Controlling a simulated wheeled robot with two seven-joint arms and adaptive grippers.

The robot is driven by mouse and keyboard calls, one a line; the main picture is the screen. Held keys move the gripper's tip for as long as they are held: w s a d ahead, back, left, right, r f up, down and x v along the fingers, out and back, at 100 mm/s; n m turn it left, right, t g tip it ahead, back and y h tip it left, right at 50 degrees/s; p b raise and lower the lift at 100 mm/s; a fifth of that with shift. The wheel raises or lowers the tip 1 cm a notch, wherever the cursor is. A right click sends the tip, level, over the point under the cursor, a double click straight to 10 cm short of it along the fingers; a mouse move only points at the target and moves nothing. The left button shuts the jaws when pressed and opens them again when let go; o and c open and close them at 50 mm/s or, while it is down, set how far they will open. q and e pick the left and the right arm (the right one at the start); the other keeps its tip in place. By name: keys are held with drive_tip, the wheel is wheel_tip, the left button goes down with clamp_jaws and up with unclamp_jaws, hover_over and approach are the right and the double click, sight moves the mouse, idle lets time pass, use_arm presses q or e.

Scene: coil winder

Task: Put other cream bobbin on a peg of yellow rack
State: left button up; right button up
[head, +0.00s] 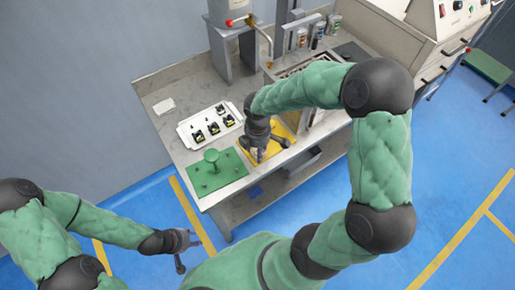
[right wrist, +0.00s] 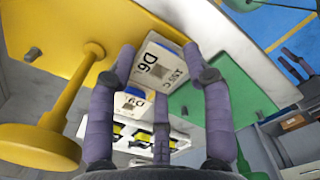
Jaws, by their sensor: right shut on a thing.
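The yellow rack (head: 244,157) lies on the bench, partly covered by my right gripper (head: 262,152). In the right wrist view the yellow rack (right wrist: 45,25) shows at upper left, with a small grey peg and a yellow post ending in a wide disc. My right gripper (right wrist: 158,70) is shut on a cream bobbin (right wrist: 158,68) with a "D6" label, close to the rack. Whether it sits on a peg is hidden. My left gripper (head: 184,248) is open and empty, low in front of the bench.
A green rack (head: 225,178) with a green post stands left of the yellow one. A white tray (head: 190,141) with several small dark parts lies behind it. Machinery (head: 228,50) stands at the back.

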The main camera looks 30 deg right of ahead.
drive_tip(key=shift+f, duration=0.2)
drive_tip(key=o, duration=1.4)
drive_tip(key=shift+c, duration=0.2)
drive_tip(key=shift+r, duration=0.1)
